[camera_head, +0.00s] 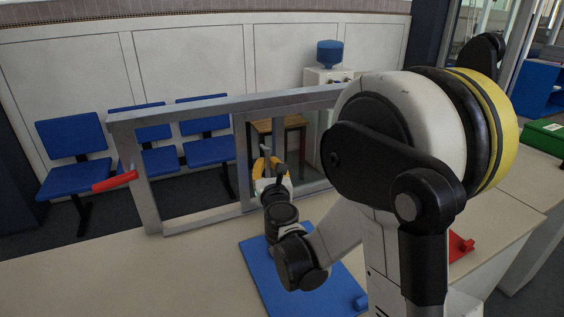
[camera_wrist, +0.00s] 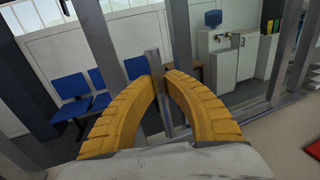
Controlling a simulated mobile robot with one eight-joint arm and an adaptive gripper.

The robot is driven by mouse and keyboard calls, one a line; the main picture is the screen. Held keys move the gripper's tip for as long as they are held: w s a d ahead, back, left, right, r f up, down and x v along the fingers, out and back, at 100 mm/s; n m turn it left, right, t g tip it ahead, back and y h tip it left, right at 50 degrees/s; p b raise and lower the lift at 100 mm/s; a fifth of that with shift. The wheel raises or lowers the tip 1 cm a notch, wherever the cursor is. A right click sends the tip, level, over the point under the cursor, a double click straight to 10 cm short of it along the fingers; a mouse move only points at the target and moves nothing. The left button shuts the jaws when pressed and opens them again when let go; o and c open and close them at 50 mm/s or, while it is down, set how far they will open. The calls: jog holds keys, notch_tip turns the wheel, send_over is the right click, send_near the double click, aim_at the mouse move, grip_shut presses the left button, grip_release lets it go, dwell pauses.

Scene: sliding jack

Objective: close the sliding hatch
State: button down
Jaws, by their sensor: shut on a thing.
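The sliding hatch stands upright in a grey metal frame (camera_head: 155,195) on the table. The left part of the frame looks open. The glazed sliding panel (camera_head: 243,160) appears to sit in the right part, partly hidden behind my arm. My gripper (camera_head: 267,168), with yellow fingers, is at the panel's left side. In the wrist view my gripper (camera_wrist: 161,77) is shut on a thin grey upright handle (camera_wrist: 153,60) between its fingertips. The handle is mostly hidden by my gripper in the head view.
A red handle (camera_head: 115,181) sticks out at the frame's left post. A blue board (camera_head: 258,262) lies on the table (camera_head: 130,280) before the hatch. Blue chairs (camera_head: 72,138) stand behind. The table's left front is clear.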

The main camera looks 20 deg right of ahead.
jog(key=a+b, duration=0.1)
jog(key=a, duration=2.4)
jog(key=c, duration=1.4)
grip_release()
jog(key=shift+a, duration=0.2)
jog(key=shift+c, duration=0.2)
jog(key=shift+d, duration=0.1)
jog(key=shift+s, duration=0.1)
jog(key=v, duration=1.1)
jog(key=shift+s, duration=0.4)
